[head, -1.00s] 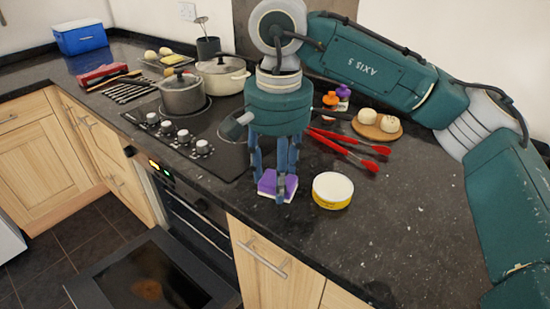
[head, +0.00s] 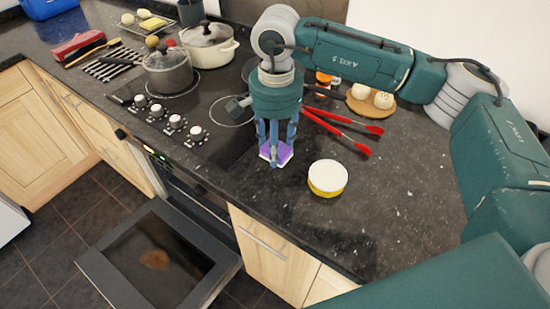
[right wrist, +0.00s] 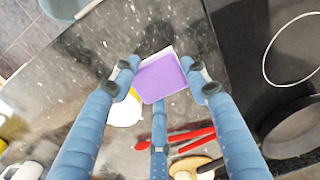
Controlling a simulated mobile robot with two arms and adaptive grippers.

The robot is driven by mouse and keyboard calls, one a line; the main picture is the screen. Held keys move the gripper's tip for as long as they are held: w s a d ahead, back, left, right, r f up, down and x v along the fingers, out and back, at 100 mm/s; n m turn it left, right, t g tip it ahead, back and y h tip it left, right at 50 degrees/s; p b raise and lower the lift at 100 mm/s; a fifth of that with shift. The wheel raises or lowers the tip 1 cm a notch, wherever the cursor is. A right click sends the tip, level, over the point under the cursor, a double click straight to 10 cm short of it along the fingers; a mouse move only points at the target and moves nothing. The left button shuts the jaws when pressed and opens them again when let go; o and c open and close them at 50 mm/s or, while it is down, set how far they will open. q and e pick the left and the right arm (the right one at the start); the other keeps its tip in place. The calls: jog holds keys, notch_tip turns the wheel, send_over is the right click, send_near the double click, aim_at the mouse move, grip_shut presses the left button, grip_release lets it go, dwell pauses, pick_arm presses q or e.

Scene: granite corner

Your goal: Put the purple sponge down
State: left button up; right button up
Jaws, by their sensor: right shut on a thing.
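The purple sponge (head: 276,153) has a pale layer along one side. My right gripper (head: 275,148) points down over the counter just right of the hob, with its blue fingers shut around the sponge. In the right wrist view the sponge (right wrist: 161,79) sits between the fingertips of the gripper (right wrist: 160,82). The sponge is at or just above the granite counter (head: 390,205); I cannot tell whether it touches. My left gripper is not in view.
A yellow-and-white tin (head: 327,178) stands right of the sponge. Pots (head: 168,72) stand on the hob to the left. The oven door (head: 158,260) hangs open below. The counter's right side is clear.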

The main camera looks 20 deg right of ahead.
aim_at(275, 173)
notch_tip(275, 173, down, 7)
jog(key=shift+f+p, duration=0.1)
jog(key=shift+p, duration=0.65)
jog(key=o, duration=1)
jog(key=shift+r, duration=0.35)
notch_tip(275, 173, up, 12)
jog(key=b, duration=0.3)
jog(key=shift+f, duration=0.2)
